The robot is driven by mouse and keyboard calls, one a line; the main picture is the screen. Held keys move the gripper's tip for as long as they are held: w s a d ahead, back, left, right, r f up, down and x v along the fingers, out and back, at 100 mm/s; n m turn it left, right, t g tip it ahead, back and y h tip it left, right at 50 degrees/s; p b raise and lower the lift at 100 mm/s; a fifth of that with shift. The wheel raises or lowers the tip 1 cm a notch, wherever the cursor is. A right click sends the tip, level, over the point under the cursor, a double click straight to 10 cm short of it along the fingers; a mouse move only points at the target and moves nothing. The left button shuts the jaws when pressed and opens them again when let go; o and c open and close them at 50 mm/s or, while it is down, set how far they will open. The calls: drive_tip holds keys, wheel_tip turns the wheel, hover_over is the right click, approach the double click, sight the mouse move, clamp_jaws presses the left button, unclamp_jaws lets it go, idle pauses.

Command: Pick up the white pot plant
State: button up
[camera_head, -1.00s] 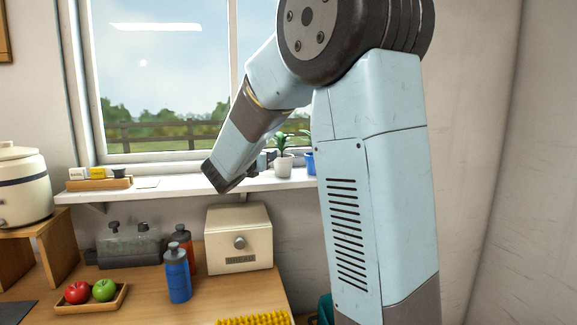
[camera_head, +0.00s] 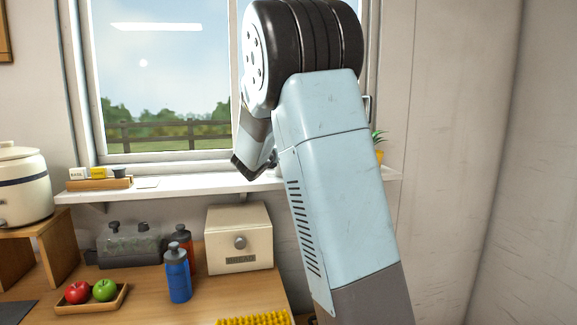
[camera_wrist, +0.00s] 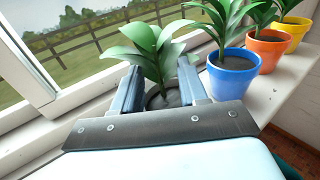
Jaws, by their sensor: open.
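In the wrist view, the plant of the white pot (camera_wrist: 153,50) has broad green leaves and dark soil. It stands on the window sill (camera_wrist: 268,100) at the left end of a row of pots. My gripper (camera_wrist: 159,68) is open, with one finger on each side of this plant. The gripper's body hides most of the pot, and I cannot tell whether the fingers touch it. In the head view, my gripper (camera_head: 270,163) is low over the sill by the window, and my arm hides most of the white pot plant.
Close to the right finger stands a blue pot (camera_wrist: 232,77) with a plant, then an orange pot (camera_wrist: 268,54) and a yellow pot (camera_wrist: 292,38). The window frame (camera_wrist: 30,68) is close on the left. Below the sill is a bread box (camera_head: 239,239).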

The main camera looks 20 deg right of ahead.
drive_tip(key=shift+x, duration=1.05)
clamp_jaws()
